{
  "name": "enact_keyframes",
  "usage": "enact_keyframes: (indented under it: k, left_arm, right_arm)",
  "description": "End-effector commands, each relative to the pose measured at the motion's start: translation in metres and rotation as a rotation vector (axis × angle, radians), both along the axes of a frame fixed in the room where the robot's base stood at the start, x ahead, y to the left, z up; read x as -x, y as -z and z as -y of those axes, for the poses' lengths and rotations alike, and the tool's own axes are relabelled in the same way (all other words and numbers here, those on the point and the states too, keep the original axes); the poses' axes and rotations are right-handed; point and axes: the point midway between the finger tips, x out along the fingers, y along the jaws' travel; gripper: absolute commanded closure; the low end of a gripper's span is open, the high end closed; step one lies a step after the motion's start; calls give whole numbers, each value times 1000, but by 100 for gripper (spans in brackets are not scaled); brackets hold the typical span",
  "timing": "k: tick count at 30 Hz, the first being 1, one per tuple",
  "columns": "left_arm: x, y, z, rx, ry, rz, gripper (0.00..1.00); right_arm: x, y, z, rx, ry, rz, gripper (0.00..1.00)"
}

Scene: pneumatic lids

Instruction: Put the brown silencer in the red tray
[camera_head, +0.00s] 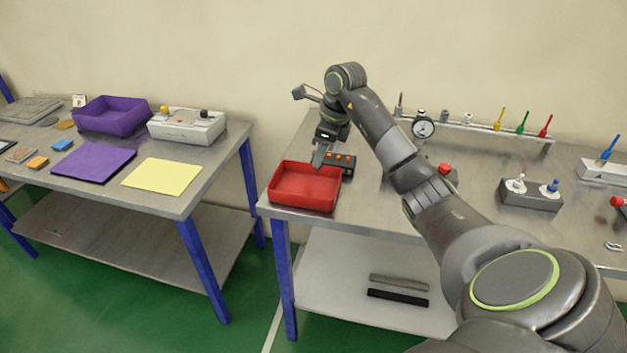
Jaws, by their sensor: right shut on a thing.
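The red tray (304,204) stands at the left front corner of the right table. My right gripper (318,167) points down over the back right part of the tray. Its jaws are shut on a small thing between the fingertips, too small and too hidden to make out. I cannot pick out the brown silencer for sure anywhere in view. The tray's floor looks empty where it shows. My left gripper is not in view.
A dark box with orange buttons (343,163) stands close behind the tray. A dial gauge (423,127) and a rack with coloured tools (520,133) stand along the back. A grey valve block (530,195) is at right. The left table holds a purple tray (112,117).

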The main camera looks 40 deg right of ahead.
Motion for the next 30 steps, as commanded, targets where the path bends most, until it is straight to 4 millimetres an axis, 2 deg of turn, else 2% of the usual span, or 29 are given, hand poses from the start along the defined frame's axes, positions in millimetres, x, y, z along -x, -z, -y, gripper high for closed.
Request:
enact_keyframes:
  k: [1, 10, 15, 27, 28, 30]
  left_arm:
    - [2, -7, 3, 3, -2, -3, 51]
    - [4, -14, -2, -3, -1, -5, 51]
    - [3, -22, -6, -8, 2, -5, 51]
    - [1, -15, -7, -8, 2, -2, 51]
    - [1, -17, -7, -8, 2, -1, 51]
    - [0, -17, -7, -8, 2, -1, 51]
  right_arm:
    - [1, 6, 0, 0, 0, -4, 100]
    - [1, 36, -1, -1, 0, -2, 100]
    - [1, 59, -1, -1, 0, -2, 100]
    - [0, 68, 0, 1, -2, 1, 100]
    - [0, 66, 0, 1, -2, 1, 74]
    - [0, 66, 0, 1, -2, 1, 65]
